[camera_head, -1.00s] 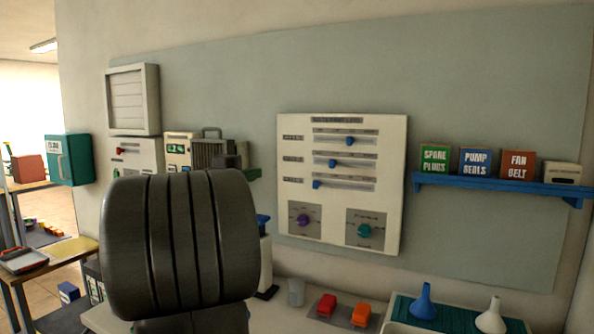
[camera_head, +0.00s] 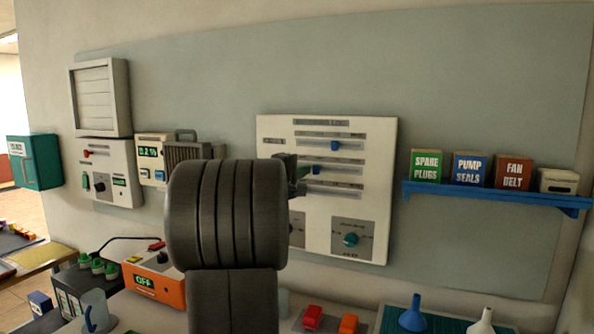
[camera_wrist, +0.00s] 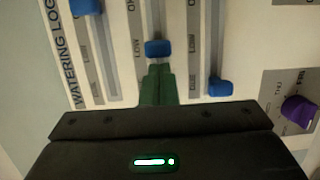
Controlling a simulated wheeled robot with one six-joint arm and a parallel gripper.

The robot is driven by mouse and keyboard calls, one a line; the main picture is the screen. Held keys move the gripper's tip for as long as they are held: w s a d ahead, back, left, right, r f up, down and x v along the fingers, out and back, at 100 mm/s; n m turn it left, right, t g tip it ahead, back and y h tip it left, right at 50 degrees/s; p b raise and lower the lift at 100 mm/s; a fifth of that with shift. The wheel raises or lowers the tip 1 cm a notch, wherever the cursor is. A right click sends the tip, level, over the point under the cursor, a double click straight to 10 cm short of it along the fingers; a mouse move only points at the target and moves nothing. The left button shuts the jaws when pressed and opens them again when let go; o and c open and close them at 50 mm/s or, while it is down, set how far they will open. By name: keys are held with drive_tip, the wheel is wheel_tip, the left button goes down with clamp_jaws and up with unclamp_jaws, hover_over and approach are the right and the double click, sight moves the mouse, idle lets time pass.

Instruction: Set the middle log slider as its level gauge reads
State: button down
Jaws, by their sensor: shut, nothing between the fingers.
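The white watering log panel (camera_head: 380,145) hangs on the wall with its sliders. The middle slider's blue knob (camera_head: 317,171) is a little in from its left end; in the wrist view (camera_wrist: 157,48) it sits beside the word LOW. The top slider's blue knob (camera_head: 335,146) is farther right. The bottom slider's blue knob (camera_wrist: 221,87) shows in the wrist view but is hidden behind my arm in the head view. My gripper (camera_wrist: 157,83) is shut and empty, its green-looking fingers close to the middle knob; I cannot tell whether they touch. I cannot identify the level gauge.
A purple dial (camera_wrist: 300,110) and a teal dial (camera_head: 350,240) lie low on the panel. A blue shelf (camera_head: 480,195) with boxes is to the right. An orange device (camera_head: 155,280) reading OFF, red and orange blocks (camera_head: 313,317) and a blue funnel (camera_head: 412,315) are below.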

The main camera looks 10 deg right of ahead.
drive_tip(key=d+b, duration=0.1)
drive_tip(key=s+d+b, duration=0.1)
drive_tip(key=b, duration=0.1)
drive_tip(key=s+d+b, duration=0.1)
drive_tip(key=shift+s+d+f+b, duration=0.1)
drive_tip(key=shift+d+f+b, duration=0.15)
drive_tip(key=shift+b, duration=0.15)
drive_tip(key=shift+s+d+r+b, duration=0.2)
drive_tip(key=shift+s+d+b, duration=0.1)
drive_tip(key=shift+d, duration=0.05)
drive_tip(key=shift+a, duration=0.1)
